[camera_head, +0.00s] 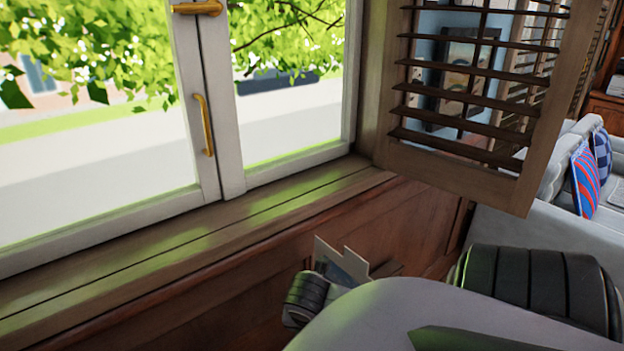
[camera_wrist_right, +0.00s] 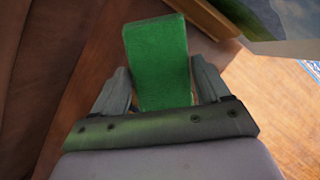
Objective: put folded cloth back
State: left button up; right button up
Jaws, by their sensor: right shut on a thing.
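The folded cloth (camera_wrist_right: 157,45) is a green, roughly rectangular piece in the right wrist view. It sits between the two grey fingers of my right gripper (camera_wrist_right: 160,68), which is shut on it, and its far end sticks out past the fingertips. The near end is hidden by the gripper body. The cloth cannot be made out in the head view, where my arm covers the lower right. My left gripper shows in neither view.
A wooden window sill (camera_head: 190,240) runs below the white-framed window. A slatted shutter (camera_head: 470,100) stands open to its right. Behind it is a grey sofa (camera_head: 540,222) with a striped cushion (camera_head: 585,180). A picture-like item (camera_wrist_right: 292,25) lies at the wrist view's upper right above wooden floor.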

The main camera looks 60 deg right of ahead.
notch_tip(320, 180, down, 10)
jog(key=shift+f, duration=0.1)
dwell(0.4)
jog(key=shift+f, duration=0.1)
jog(key=o, duration=0.9)
jog(key=shift+v, duration=6.1)
